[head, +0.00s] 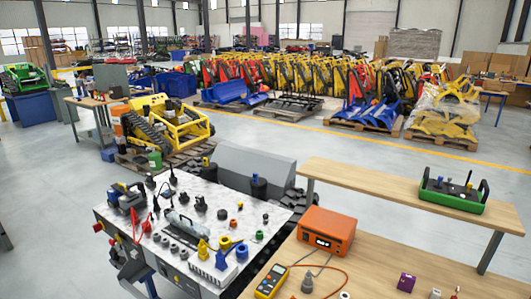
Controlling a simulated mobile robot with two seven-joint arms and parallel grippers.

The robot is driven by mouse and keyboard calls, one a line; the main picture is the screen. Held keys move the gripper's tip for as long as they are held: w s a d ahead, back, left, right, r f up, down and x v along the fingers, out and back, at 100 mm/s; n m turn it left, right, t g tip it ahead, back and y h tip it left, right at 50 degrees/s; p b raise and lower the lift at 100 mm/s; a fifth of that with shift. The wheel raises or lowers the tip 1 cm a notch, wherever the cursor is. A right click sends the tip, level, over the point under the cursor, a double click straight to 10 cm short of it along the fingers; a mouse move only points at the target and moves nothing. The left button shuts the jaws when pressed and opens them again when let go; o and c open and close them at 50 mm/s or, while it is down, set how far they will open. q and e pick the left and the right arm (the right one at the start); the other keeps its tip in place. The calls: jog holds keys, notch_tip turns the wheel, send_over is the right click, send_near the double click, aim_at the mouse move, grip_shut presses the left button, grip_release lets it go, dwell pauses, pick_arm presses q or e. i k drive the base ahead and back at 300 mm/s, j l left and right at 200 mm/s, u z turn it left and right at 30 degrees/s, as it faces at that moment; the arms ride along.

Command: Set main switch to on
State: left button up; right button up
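A machine with a speckled light-grey top panel (205,222) stands at the lower middle, crowded with knobs, levers, plugs and coloured caps. A red knob (98,227) sits on its left side face, and a smaller red part lies just right of it. Either could be the main switch, but I cannot tell which part it is or its position. A row of dark round knobs (174,246) runs along the front of the panel. Neither of my grippers can be made out in the head view.
A wooden bench (400,277) at the lower right holds an orange box (326,231) and a yellow meter (271,281). A second bench behind carries a green remote control (452,193). A yellow tracked carrier (180,122) stands beyond the panel. Grey floor (45,190) is clear at left.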

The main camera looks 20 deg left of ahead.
aim_at(97, 227)
jog(key=u, duration=1.7)
jog(key=i+j+u, duration=0.6)
jog(key=i+u, duration=0.15)
jog(key=i, duration=0.2)
jog(key=i+j+u, duration=0.1)
jog(key=i+u, duration=0.25)
jog(key=i, duration=0.2)
jog(key=i+j+z, duration=0.1)
jog(key=i, duration=0.65)
jog(key=i+j, duration=0.15)
jog(key=i, duration=0.65)
jog(key=i+j+z, duration=0.1)
jog(key=i+z, duration=0.2)
jog(key=z, duration=0.15)
jog(key=i+j+z, duration=0.2)
jog(key=z, duration=0.25)
jog(key=i+j+z, duration=0.6)
jog(key=z, duration=0.25)
jog(key=i+j+z, duration=0.1)
jog(key=j+z, duration=0.35)
